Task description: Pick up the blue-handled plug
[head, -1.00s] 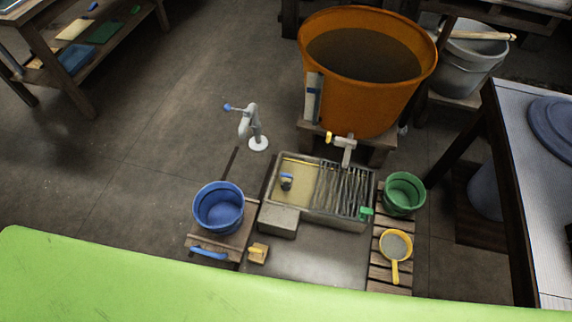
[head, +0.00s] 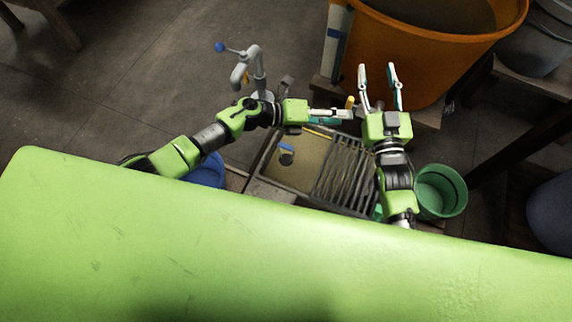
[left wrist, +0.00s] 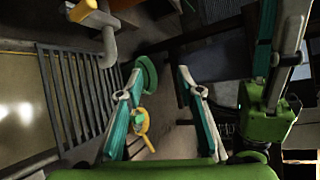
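The blue-handled plug (head: 286,154) stands in the left, yellowish part of the basin (head: 305,170) in the head view; its blue handle is on top of a dark body. My left gripper (head: 348,115) is above the basin's back edge, to the right of and beyond the plug. In the left wrist view its fingers (left wrist: 160,72) are spread and empty, beside the basin's slats (left wrist: 75,95). My right gripper (head: 378,70) points away toward the orange tub, open and empty. The plug is not visible in the left wrist view.
The orange tub (head: 440,50) with its yellow-handled tap (head: 350,102) stands behind the basin. A grey standpipe with a blue knob (head: 258,68) is at the back left. A blue bucket (head: 209,172), partly hidden by my left arm, and a green bucket (head: 440,190) flank the basin.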

